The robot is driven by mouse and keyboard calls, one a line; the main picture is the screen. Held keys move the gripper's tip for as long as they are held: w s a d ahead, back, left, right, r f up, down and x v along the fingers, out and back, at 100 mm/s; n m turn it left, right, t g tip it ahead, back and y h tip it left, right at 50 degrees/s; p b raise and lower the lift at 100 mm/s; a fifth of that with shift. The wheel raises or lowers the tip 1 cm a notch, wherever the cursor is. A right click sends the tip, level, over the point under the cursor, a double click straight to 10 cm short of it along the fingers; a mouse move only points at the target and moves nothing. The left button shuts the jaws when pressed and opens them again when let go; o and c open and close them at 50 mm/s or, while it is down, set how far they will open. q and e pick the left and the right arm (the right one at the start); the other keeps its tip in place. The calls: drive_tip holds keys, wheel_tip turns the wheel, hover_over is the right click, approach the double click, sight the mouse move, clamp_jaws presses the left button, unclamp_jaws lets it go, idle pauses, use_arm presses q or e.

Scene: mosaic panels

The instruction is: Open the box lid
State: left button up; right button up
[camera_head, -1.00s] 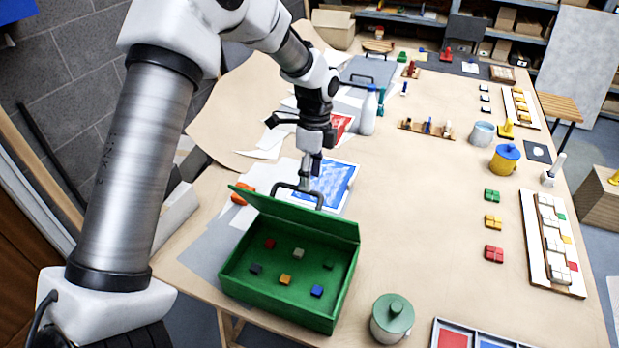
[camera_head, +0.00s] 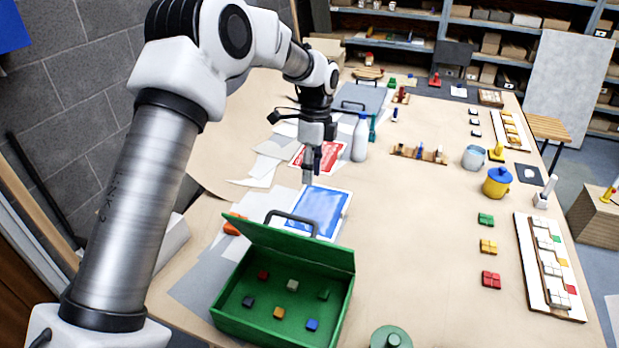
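The green box (camera_head: 262,325) stands at the front of the table, and small coloured blocks lie inside it. Its green lid (camera_head: 300,248) is open, raised along the far side and tilted back. A dark handle (camera_head: 291,217) sticks up from the lid's top edge. My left gripper (camera_head: 308,180) hangs pointing down beyond the lid, above the blue-and-white sheet. It appears apart from the handle and holds nothing that I can see. Its fingers are seen edge-on, so their opening is unclear. My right gripper is out of view.
A white bottle (camera_head: 360,138) stands right of my gripper. A green-lidded pot (camera_head: 391,338) is right of the box, cut off by the bottom edge. A yellow pot (camera_head: 497,183) and coloured block groups stand farther right. The table's middle is clear.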

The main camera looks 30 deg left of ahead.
use_arm(q)
drive_tip(key=shift+s+d+r, duration=0.1)
drive_tip(key=shift+r, duration=0.1)
wheel_tip(320, 180, up, 12)
drive_tip(key=w, duration=0.2)
drive_tip(key=shift+a, duration=0.25)
